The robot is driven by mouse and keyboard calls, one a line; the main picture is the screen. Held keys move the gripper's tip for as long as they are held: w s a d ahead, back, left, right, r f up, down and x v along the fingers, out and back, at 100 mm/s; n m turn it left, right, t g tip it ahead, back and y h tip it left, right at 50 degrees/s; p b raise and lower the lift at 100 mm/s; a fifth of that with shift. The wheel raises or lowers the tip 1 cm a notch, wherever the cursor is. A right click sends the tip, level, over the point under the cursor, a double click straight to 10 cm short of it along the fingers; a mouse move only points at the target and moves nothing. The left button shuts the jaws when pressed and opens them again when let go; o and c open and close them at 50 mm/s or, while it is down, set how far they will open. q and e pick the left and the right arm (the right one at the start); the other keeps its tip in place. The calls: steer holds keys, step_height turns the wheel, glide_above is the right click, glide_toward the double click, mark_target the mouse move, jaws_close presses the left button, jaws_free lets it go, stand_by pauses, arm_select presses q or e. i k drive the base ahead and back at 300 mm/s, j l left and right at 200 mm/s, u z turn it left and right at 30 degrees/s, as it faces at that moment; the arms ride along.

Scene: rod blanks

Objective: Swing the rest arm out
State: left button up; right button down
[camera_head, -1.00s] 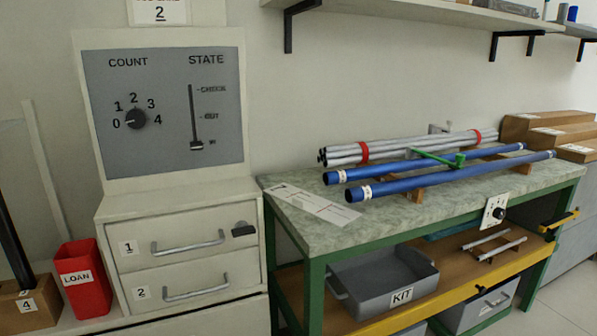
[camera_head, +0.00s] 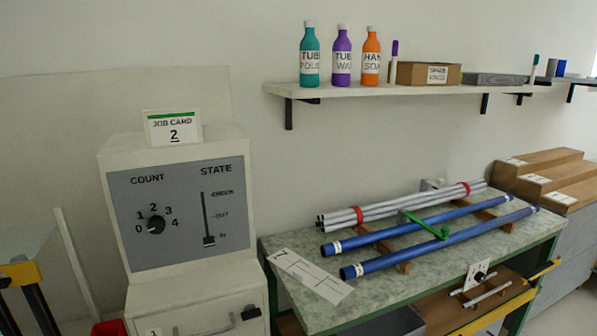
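A short yellow bar with a black end (camera_head: 540,270) sticks out at the front right of the green-framed bench (camera_head: 300,305); it may be the rest arm, but I cannot tell for sure. On the bench top lie two blue tubes (camera_head: 440,243) on wooden supports and a bundle of grey rods (camera_head: 400,206) with red bands. A green bar with a knob (camera_head: 425,225) lies across the blue tubes. Neither of my grippers is in view.
A wall shelf (camera_head: 400,89) holds bottles and boxes. A cabinet with a dial panel (camera_head: 180,215) and job card (camera_head: 173,127) stands left of the bench. A yellow and black stand (camera_head: 20,275) shows at the left edge.

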mark_target(526, 278)
steer(key=z, duration=1.5)
steer(key=i+z, duration=0.1)
steer(key=i, duration=2.1)
